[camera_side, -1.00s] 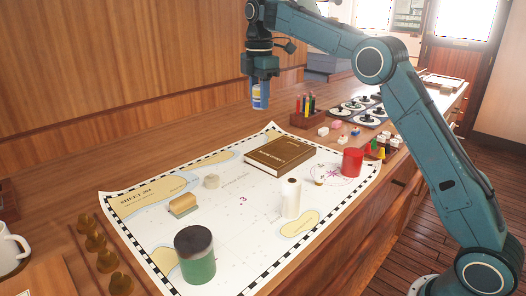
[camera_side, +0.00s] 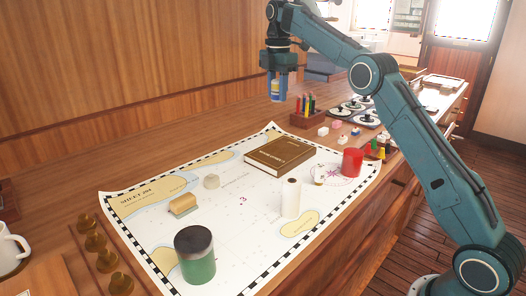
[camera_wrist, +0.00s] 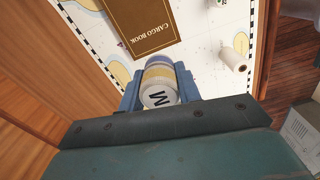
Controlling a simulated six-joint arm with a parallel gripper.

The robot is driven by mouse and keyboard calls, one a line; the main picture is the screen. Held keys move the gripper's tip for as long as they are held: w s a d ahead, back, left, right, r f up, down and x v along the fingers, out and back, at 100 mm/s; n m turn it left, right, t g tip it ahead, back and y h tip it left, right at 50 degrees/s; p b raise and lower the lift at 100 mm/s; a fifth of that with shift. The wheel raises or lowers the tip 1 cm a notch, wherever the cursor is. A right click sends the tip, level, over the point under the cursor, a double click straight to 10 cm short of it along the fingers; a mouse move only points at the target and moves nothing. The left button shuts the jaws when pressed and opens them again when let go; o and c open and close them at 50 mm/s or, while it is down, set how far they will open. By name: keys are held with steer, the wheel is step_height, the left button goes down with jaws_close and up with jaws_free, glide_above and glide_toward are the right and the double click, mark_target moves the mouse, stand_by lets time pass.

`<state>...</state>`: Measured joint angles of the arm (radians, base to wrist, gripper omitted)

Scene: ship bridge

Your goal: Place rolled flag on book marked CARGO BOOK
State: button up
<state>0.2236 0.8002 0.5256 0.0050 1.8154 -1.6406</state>
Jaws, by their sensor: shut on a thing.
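My gripper (camera_side: 278,93) is shut on the rolled flag (camera_side: 276,87), a small cylinder with blue, yellow and white on it. It holds the flag in the air, above and behind the book in the side view. In the wrist view the flag (camera_wrist: 158,80) sits between the blue fingers of my gripper (camera_wrist: 159,86), its pale end with a dark letter facing the camera. The brown book (camera_side: 280,154) lies flat and closed on the chart, apart from the flag. In the wrist view the book (camera_wrist: 142,22) reads CARGO BOOK upside down, and its top is bare where visible.
A pencil holder (camera_side: 306,118) stands behind the book. A wooden wall (camera_side: 130,70) borders the desk.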

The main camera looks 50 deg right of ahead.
mark_target(276, 161)
steer(key=shift+f, duration=9.65)
steer(key=shift+f, duration=0.1)
steer(key=o, duration=0.9)
steer(key=shift+o, duration=0.2)
step_height(276, 161, up, 12)
steer(key=shift+s+r, duration=0.1)
steer(key=shift+r, duration=0.1)
